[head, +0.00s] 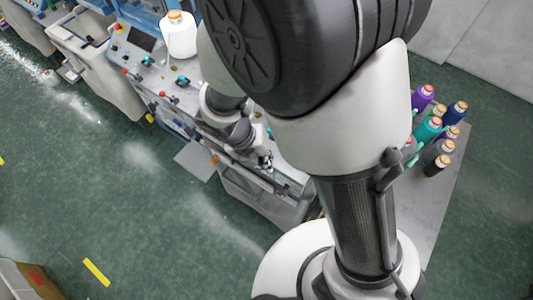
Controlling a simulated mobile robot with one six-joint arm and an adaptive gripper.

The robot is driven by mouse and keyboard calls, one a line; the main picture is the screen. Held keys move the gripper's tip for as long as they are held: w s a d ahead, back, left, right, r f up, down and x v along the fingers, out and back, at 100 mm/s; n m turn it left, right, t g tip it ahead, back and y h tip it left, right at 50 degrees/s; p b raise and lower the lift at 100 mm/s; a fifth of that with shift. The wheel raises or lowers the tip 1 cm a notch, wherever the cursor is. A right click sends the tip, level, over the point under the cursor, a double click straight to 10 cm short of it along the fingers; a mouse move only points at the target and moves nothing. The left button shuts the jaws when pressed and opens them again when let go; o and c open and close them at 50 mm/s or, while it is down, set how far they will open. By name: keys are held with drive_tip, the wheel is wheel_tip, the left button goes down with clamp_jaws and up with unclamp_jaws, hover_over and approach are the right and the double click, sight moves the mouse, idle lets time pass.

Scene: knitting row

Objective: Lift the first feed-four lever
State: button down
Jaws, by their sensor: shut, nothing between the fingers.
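The grey knitting machine (170,70) runs from the upper left to the middle. Its top carries several small levers or knobs, including a red one (163,95) and a teal one (182,82). I cannot tell which is the first feed-four lever. My gripper (265,161) is small in view, at the machine's near end, below and right of these knobs. It is shut, with nothing seen in it. My arm hides part of the machine's top behind it, and whether the gripper touches anything is unclear.
A white yarn cone (179,38) stands on the machine. Several coloured cones, one purple (422,97), stand on a grey table (448,190) at the right. A cardboard box (18,282) is at the lower left. The green floor (120,200) in front is mostly clear, with pale lint.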

drive_tip(key=shift+p+v, duration=0.85)
drive_tip(key=shift+p, duration=0.1)
drive_tip(key=shift+w, duration=0.1)
